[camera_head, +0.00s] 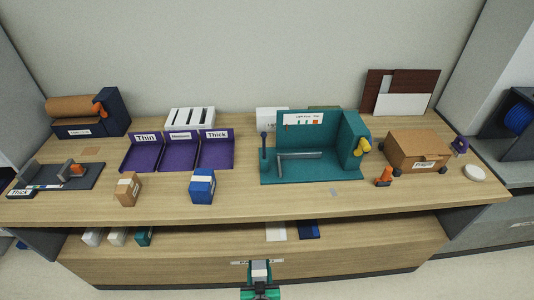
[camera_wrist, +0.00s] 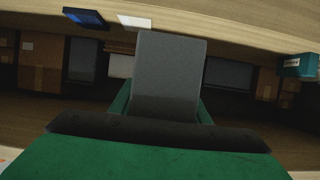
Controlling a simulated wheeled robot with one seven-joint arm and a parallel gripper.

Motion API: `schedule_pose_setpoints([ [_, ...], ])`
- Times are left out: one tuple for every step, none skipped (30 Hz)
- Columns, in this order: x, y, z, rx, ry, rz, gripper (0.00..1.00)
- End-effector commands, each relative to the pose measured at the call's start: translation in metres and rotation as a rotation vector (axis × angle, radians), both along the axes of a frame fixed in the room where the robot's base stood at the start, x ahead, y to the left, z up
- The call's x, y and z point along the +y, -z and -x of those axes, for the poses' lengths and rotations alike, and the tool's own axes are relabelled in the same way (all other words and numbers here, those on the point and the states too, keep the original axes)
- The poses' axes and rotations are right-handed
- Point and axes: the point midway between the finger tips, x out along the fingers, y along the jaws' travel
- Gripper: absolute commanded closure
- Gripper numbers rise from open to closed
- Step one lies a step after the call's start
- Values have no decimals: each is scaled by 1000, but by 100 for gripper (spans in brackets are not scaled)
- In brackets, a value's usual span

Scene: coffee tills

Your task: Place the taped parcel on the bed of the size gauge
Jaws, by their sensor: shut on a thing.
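My gripper (camera_head: 260,290) is at the bottom centre of the head view, in front of the counter. Its green fingers are shut on a grey block (camera_head: 260,270), which fills the middle of the wrist view (camera_wrist: 170,75). I cannot make out tape on this block. A teal fixture (camera_head: 315,170) with a flat bed, tall back wall and yellow knob stands right of centre on the counter. A dark flat device (camera_head: 85,177) with a grey jaw and orange slider lies at the left. I cannot tell which is the size gauge.
Purple trays (camera_head: 178,155) read Thin, Thick and a blurred middle label. A small cardboard box (camera_head: 128,188) and a blue box (camera_head: 202,185) stand before them. A large cardboard box (camera_head: 418,152) is at right. The front shelf (camera_head: 190,240) holds small items.

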Motion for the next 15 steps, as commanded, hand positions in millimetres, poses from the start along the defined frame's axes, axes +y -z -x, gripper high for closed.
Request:
schedule_pose_setpoints([
  [-1, 0, 0, -1, 3, -2, 83],
  [-1, 0, 0, -1, 4, -2, 83],
  [-1, 0, 0, 0, 4, -2, 83],
  [-1, 0, 0, 0, 3, -3, 83],
  [-2, 0, 0, -1, 4, -2, 83],
  [-1, 0, 0, -1, 3, -2, 83],
  [-1, -1, 0, -1, 3, -2, 83],
  [-1, -1, 0, -1, 3, -2, 83],
  [0, -1, -1, -2, 2, -1, 83],
  [-1, -1, -1, -2, 3, -2, 83],
  [0, -1, -1, -3, 2, -1, 83],
  [1, -9, -2, -7, -1, -2, 83],
  [1, -16, -3, -7, -3, 0, 83],
  [1, -22, -4, -7, -3, 0, 83],
  [1, -29, -5, -7, -2, 0, 83],
])
